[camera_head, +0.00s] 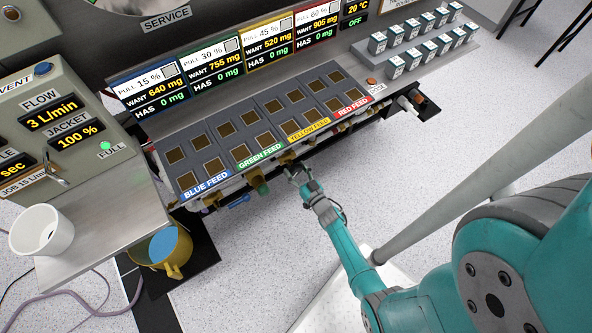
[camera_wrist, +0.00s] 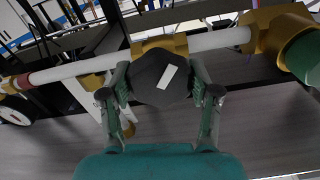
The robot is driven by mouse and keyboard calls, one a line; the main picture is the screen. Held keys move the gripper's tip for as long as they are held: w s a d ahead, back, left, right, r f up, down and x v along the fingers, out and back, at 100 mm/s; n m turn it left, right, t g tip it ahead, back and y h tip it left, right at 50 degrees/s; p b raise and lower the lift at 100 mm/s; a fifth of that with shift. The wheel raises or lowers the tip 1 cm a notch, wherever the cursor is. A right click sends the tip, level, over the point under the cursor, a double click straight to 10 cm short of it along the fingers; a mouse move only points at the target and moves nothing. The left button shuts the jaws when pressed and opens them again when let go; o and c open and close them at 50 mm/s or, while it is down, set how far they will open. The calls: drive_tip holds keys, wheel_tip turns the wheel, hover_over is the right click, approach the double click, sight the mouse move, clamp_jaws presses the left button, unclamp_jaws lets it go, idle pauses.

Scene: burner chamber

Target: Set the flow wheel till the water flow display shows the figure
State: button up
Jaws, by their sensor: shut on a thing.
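The flow wheel (camera_wrist: 161,78) is a dark, many-sided knob with a white mark, on a pale pipe with brass fittings in the wrist view. My gripper (camera_wrist: 160,86) is shut on it, one finger on each side. The white mark is tilted. In the head view my gripper (camera_head: 297,171) is at the front edge of the feed panel, below the yellow feed label, and hides the wheel. The water flow display (camera_head: 54,113) on the grey box at left reads 3 L/min. A label below it seems to read JOB 15 L/min.
The jacket display (camera_head: 76,138) reads 100 %, beside a lit green lamp (camera_head: 105,147). The feed panel (camera_head: 220,139) has several dark square pads. A white cup (camera_head: 41,232) and a yellow jug (camera_head: 170,249) stand at left. Pipes run close around my gripper.

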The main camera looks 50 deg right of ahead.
drive_tip(key=n, duration=1)
drive_tip(key=shift+r, duration=0.1)
idle(0.5)
drive_tip(key=o, duration=1.2)
drive_tip(key=shift+c, duration=0.2)
drive_tip(key=shift+s, duration=0.1)
drive_tip(key=v, duration=1.1)
drive_tip(key=shift+s, duration=0.35)
